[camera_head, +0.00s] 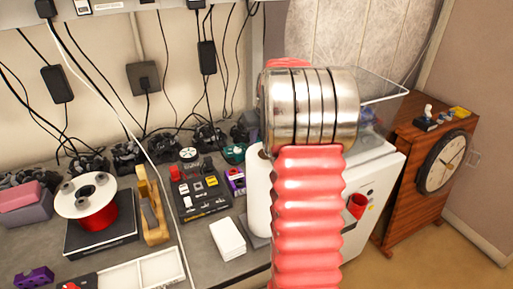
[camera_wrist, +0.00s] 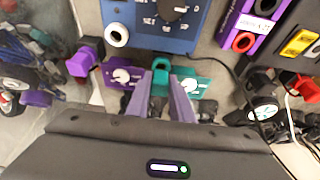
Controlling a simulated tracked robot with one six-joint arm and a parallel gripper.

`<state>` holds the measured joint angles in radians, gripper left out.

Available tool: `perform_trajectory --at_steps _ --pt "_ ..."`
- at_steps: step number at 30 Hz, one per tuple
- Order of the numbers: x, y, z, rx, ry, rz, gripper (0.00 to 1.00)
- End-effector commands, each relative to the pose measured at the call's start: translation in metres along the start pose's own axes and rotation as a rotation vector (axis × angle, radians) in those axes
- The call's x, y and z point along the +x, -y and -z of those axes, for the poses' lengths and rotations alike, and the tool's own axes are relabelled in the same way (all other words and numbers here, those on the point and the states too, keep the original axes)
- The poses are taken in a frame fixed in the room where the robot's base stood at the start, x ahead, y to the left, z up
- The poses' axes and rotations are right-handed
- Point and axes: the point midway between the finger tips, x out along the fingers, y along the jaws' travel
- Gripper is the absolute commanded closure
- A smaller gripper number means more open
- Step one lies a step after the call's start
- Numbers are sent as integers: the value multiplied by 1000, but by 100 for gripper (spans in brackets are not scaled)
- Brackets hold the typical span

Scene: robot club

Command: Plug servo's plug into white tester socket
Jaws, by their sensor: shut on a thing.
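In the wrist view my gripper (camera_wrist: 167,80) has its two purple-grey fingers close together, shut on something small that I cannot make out. The fingertips overlap a teal block (camera_wrist: 160,65) and the left edge of a teal board with a white knob (camera_wrist: 190,86). A purple board with a white knob (camera_wrist: 124,75) and a purple block (camera_wrist: 82,62) lie to the left. I cannot identify a white tester socket or the servo for sure. In the head view my gripper is hidden behind my arm.
A blue meter (camera_wrist: 165,28) with a dial stands beyond the fingertips, beside a white ring (camera_wrist: 116,35). Cables and small dark devices lie to the right. In the head view the bench holds a red spool (camera_head: 88,213) and a white box (camera_head: 227,238); cables hang behind.

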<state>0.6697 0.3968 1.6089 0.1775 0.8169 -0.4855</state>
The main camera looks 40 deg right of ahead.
Motion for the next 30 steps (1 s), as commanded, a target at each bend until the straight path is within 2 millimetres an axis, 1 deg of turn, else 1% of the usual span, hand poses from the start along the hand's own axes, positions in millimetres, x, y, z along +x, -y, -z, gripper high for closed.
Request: perform_trajectory --at_steps 16,30 --pt "-3 0 1 0 0 0 100" --pt "-17 0 6 0 0 0 100"
